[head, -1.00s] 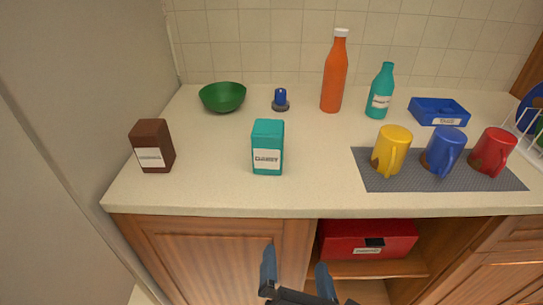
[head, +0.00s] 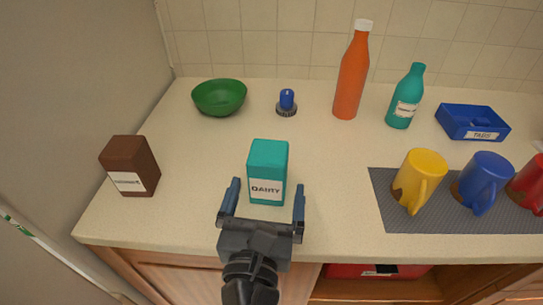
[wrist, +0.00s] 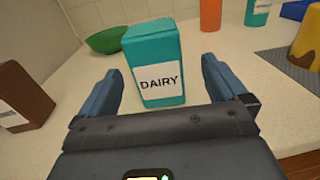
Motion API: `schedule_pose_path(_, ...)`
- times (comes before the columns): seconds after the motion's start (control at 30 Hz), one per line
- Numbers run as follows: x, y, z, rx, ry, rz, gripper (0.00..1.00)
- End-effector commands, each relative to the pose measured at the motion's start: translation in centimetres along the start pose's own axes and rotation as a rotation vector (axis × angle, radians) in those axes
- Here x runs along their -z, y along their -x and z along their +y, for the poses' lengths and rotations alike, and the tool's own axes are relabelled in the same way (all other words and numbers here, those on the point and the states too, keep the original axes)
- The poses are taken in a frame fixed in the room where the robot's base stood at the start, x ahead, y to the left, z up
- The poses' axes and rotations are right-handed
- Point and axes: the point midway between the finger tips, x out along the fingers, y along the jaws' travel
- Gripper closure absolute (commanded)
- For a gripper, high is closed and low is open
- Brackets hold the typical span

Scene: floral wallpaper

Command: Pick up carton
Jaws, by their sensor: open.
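A teal carton (head: 267,165) with a white label reading "DAIRY" stands upright on the counter, near its front edge. It also shows in the wrist view (wrist: 156,58). My gripper (head: 264,197) is open in front of the carton. Its two blue fingers point toward the carton, one to the left and one to the right of its lower part. In the wrist view the carton stands ahead of and between the fingertips (wrist: 160,77), with a gap on both sides. I cannot tell whether the tips reach past its front face. Nothing is held.
A brown carton (head: 129,166) stands to the left. A green bowl (head: 219,98), a blue-topped item (head: 287,102), an orange bottle (head: 352,75) and a teal bottle (head: 406,98) stand behind. A yellow mug (head: 421,178) and blue mug (head: 484,181) stand on a grey mat (head: 395,218) at right.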

Motion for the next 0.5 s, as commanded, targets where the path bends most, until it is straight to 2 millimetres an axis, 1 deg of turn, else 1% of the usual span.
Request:
schedule_pose_path(0.07,-0.1,-0.1,0.1,0.000,0.002,-0.001,0.01)
schedule_pose_path(0.17,-0.2,-0.9,0.1,0.001,0.002,-0.003,0.01)
schedule_pose_path(0.43,-0.1,-3.6,0.3,0.000,0.002,-0.002,0.01)
schedule_pose_path(0.5,-0.1,-4.7,0.4,0.001,0.002,-0.002,0.01)
